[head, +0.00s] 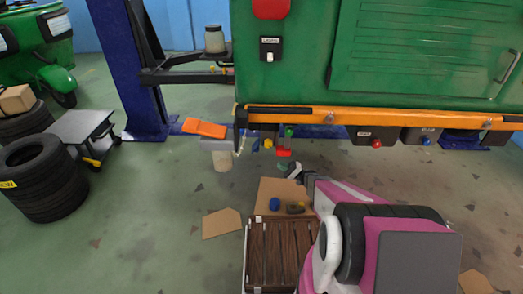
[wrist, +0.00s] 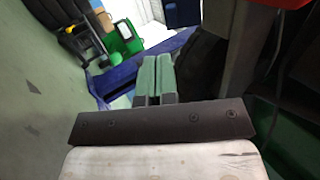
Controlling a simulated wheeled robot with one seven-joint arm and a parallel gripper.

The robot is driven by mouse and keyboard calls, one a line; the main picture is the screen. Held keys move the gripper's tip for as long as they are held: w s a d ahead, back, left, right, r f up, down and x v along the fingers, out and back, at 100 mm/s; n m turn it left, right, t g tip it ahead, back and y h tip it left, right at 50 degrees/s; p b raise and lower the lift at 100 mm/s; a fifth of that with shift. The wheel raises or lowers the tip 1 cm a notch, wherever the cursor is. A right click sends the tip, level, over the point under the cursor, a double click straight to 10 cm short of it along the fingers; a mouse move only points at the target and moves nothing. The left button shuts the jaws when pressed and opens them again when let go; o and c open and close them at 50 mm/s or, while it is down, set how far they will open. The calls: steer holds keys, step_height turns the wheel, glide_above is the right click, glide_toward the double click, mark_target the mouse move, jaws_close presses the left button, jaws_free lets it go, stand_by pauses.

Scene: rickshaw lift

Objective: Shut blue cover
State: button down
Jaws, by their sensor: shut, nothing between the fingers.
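No part is clearly readable as a blue cover. A dark box with a blue knob (head: 426,141) hangs under the orange bumper (head: 345,116) of the green vehicle (head: 300,70) in the head view; whether it has a cover, open or shut, I cannot tell. My gripper (head: 284,167) is below the bumper, left of that box and apart from it. In the wrist view my gripper (wrist: 156,78) shows its two pale green fingers pressed together, with nothing held.
A box with a red knob (head: 376,143) hangs left of the blue-knobbed one. A wooden crate (head: 247,262) and cardboard lie on the floor. A blue lift post (head: 125,65), an orange piece (head: 204,128) and stacked tyres (head: 45,185) stand left. Floor between is clear.

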steer(key=w+r+x, duration=0.1)
steer(key=x, duration=1.1)
steer(key=shift+w+t+y, duration=0.35)
steer(key=shift+t+y, duration=0.05)
